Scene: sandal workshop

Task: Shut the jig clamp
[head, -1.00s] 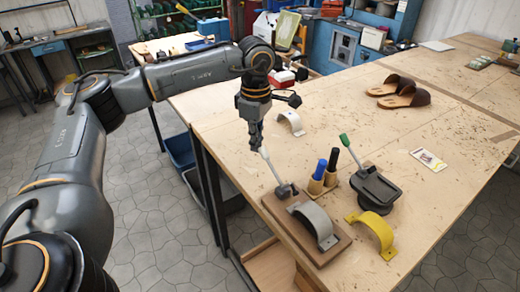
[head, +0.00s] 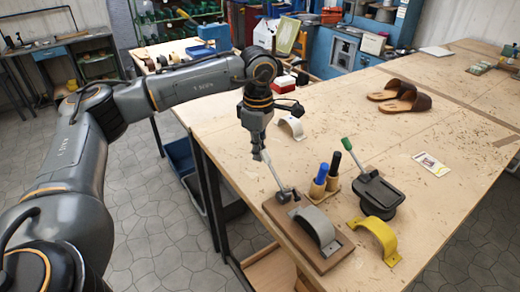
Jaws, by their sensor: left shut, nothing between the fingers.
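The jig (head: 331,264) is a brown wooden board with a grey arch (head: 318,224) on it, near the table's front left edge. Its clamp (head: 285,194) sits at the board's back end. The clamp's pale lever (head: 273,175) stands up, tilted to the left and back. My left gripper (head: 259,154) points down at the lever's top end, its fingers shut and empty. The tips are at or very close to the lever; I cannot tell whether they touch. My right gripper is not in view.
Just right of the jig stand a holder with blue and black-handled tools (head: 325,178), a dark grey device (head: 378,194) with a green-handled lever, and a yellow arch (head: 379,238). A white arch (head: 291,127) lies behind. Sandals (head: 400,95) and a card (head: 432,164) lie farther right.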

